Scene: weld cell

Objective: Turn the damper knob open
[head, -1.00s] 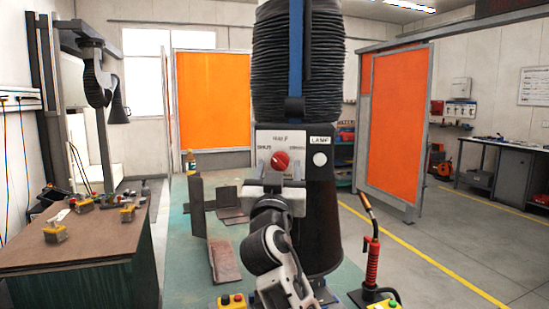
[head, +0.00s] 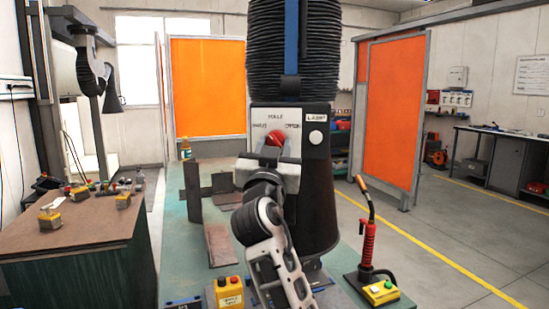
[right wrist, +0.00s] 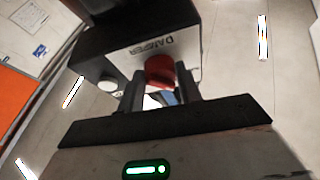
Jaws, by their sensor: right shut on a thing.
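The red damper knob (head: 274,139) sits on the grey panel (head: 258,120) of the black fume-hood body. Lettering stands above it and to both sides, too small to read surely. My right gripper (head: 272,154) reaches up from below and is shut on the knob. In the right wrist view the red knob (right wrist: 160,71) lies between the two dark fingers (right wrist: 160,87), below lettering that reads like DAMPER. The fingers and gripper body hide the lower part of the knob, so its exact setting is unclear. My left gripper is not in view.
A white round lamp button (head: 316,137) is right of the knob. A ribbed black hose (head: 265,60) rises above the panel. A red-handled torch (head: 369,240) and yellow button boxes (head: 229,293) stand on the green table. Metal plates (head: 218,244) lie to the left.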

